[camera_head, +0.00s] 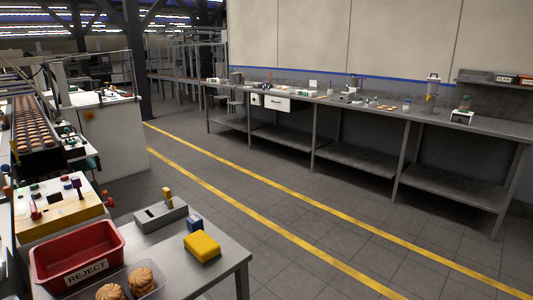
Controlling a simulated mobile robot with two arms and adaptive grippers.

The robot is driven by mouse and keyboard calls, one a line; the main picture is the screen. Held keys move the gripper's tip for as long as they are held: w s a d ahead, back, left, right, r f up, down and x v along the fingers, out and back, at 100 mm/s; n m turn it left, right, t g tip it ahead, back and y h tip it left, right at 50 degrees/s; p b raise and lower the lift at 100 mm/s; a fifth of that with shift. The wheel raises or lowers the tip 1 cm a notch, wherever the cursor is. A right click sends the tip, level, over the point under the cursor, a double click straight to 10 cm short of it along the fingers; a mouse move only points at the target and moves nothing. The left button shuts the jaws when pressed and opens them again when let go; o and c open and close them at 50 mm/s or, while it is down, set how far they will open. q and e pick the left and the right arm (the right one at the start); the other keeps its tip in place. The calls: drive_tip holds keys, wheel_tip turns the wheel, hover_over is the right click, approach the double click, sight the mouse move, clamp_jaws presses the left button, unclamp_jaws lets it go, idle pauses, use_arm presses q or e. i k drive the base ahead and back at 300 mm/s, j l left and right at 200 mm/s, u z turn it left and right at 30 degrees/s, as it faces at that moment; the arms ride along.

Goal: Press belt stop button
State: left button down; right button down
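A control box (60,228) with a pale top and yellow front stands at the left, close to the conveyor belt. Several small coloured knobs and buttons sit on it, including a red one (35,212) near its front left. They are too small to tell which is the belt stop button. The conveyor belt (22,150) carries rows of round biscuits at the far left. Neither of my grippers is in view.
A red REJECT bin (75,236), a clear tray (157,291) with biscuits (140,279), a yellow block (201,246) and a grey box (160,217) crowd the near table (226,264). Open floor lies to the right, before a long bench (341,113).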

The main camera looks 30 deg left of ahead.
sight(64, 178)
drive_tip(key=i+l, duration=0.15)
drive_tip(key=i, duration=0.5)
drive_tip(key=i+l, duration=0.15)
drive_tip(key=i, duration=0.45)
drive_tip(key=i+l, duration=0.15)
drive_tip(key=i, duration=0.5)
drive_tip(key=i+j+u, duration=0.2)
drive_tip(key=u, duration=0.2)
drive_tip(key=i+j+u, duration=0.1)
drive_tip(key=i+u, duration=0.6)
drive_tip(key=u, duration=0.15)
drive_tip(key=i+l+u, duration=0.1)
drive_tip(key=i+u, duration=0.3)
drive_tip(key=i+l+u, duration=0.2)
drive_tip(key=u, duration=0.2)
drive_tip(key=i+j+u, duration=0.15)
drive_tip(key=i+u, duration=0.6)
drive_tip(key=i, duration=0.25)
drive_tip(key=i+l+u, duration=0.15)
drive_tip(key=i+u, duration=0.25)
drive_tip(key=i+l+u, duration=0.35)
drive_tip(key=i, duration=0.25)
drive_tip(key=i+l+u, duration=0.1)
drive_tip(key=i+u, duration=0.3)
drive_tip(key=i, duration=0.05)
